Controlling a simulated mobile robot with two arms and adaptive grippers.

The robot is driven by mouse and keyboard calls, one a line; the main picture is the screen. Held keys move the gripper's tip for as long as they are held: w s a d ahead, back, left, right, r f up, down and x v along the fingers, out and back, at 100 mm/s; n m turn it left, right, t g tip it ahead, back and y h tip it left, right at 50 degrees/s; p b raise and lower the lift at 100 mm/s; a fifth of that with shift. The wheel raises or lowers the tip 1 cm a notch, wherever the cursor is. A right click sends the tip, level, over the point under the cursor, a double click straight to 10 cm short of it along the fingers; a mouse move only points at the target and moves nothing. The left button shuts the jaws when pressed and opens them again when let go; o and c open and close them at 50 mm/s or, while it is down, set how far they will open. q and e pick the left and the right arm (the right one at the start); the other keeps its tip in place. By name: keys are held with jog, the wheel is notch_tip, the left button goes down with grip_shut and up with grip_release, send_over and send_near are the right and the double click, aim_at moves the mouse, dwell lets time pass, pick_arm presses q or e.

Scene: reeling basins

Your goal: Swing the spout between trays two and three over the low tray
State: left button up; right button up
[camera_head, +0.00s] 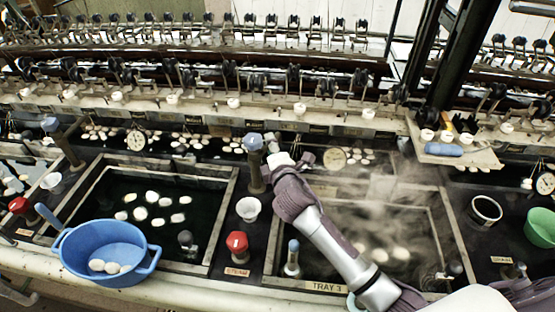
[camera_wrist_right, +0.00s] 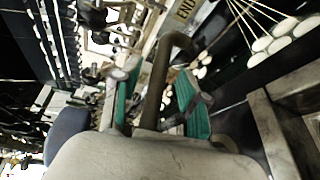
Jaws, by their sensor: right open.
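The spout between trays two and three shows in the head view as a brown post (camera_head: 257,178) with a blue-grey top. In the right wrist view a curved brown pipe (camera_wrist_right: 160,70) stands between the green finger pads. My right gripper (camera_head: 290,160) is just right of the post, partly hidden by its own wrist; it also shows in the wrist view (camera_wrist_right: 156,85), open around the pipe. I cannot tell whether the pads touch it. The tray left of the post (camera_head: 228,215) holds dark water and white cocoons. Tray 3 (camera_head: 452,235) is steaming. I cannot tell which tray is low. My left gripper is out of view.
A blue basin (camera_head: 105,245) with cocoons sits at the front left. A white cup (camera_head: 248,208) and a red knob (camera_head: 237,242) stand between the trays. A blue-topped handle (camera_head: 292,255) stands by tray 3. A green bowl (camera_head: 540,228) is at the right. Reeling machinery lines the back.

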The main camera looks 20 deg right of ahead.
jog(key=s+r, duration=0.1)
jog(key=s, duration=0.9)
jog(key=shift+a+r, duration=0.2)
jog(key=shift+a, duration=0.2)
jog(key=shift+w, duration=0.1)
